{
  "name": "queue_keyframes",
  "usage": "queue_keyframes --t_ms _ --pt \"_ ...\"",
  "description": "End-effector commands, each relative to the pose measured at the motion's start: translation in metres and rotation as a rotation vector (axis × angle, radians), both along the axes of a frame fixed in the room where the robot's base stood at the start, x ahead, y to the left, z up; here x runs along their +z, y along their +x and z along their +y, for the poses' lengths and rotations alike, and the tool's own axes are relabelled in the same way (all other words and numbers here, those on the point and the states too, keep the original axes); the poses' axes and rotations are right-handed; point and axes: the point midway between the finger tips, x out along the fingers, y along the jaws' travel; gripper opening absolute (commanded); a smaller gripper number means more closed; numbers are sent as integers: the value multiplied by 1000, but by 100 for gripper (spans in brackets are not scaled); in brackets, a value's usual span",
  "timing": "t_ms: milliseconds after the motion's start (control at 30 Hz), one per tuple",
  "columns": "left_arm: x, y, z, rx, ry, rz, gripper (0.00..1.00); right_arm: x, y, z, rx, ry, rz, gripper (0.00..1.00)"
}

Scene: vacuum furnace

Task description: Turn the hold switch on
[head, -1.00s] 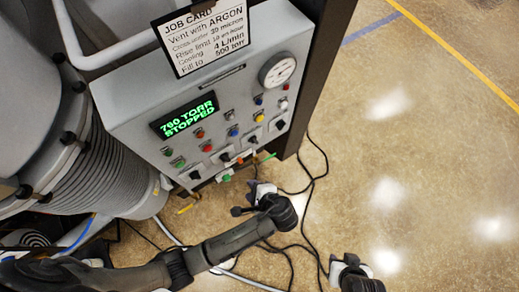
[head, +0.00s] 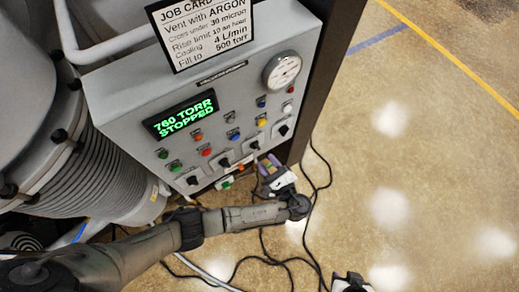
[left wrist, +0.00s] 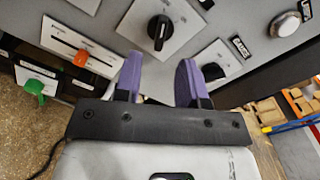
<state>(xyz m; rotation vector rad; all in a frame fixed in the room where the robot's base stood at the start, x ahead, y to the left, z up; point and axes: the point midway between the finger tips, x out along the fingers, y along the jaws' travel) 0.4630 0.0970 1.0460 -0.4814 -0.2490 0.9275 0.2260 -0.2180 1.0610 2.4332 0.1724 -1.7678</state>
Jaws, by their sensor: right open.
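The grey control panel (head: 115,100) carries a row of black rotary switches along its lower part, including one left (head: 193,180), one in the middle (head: 224,162) and one right (head: 283,130). I cannot read which is the hold switch. My left gripper (head: 268,165) is at the panel's lower right edge, its purple fingers apart and empty. In the left wrist view its fingers (left wrist: 160,78) point at the panel. A black switch (left wrist: 160,31) on a white plate lies beyond the gap; another (left wrist: 213,72) is partly hidden behind the right finger. My right gripper (head: 350,283) is open at the bottom edge.
Buttons and a round gauge (head: 282,71) share the panel, with a display (head: 182,114) reading 760 TORR STOPPED. An orange slider handle (left wrist: 80,60) and green handle (left wrist: 37,88) are left of the fingers. Cables lie on the floor; free floor (head: 400,170) is right.

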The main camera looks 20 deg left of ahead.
Motion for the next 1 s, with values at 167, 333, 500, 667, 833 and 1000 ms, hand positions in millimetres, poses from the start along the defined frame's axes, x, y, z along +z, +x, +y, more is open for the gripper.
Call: queue_keyframes --t_ms 167,333,500,667,833,1000 --pt "1 16 23 1 1 -1 37 5 0 1 -4 4 1 43" --pt "0 25 36 0 0 0 37 6 0 2 -5 8 1 43" --pt "0 30 42 0 -1 0 37 7 0 2 -6 8 1 43" --pt "-1 31 43 0 -1 0 37 7 0 2 -5 8 1 43" --pt "-1 31 43 0 -1 0 37 7 -1 1 -4 5 2 43" --pt "-1 31 43 0 -1 0 21 7 -1 0 0 0 2 43"
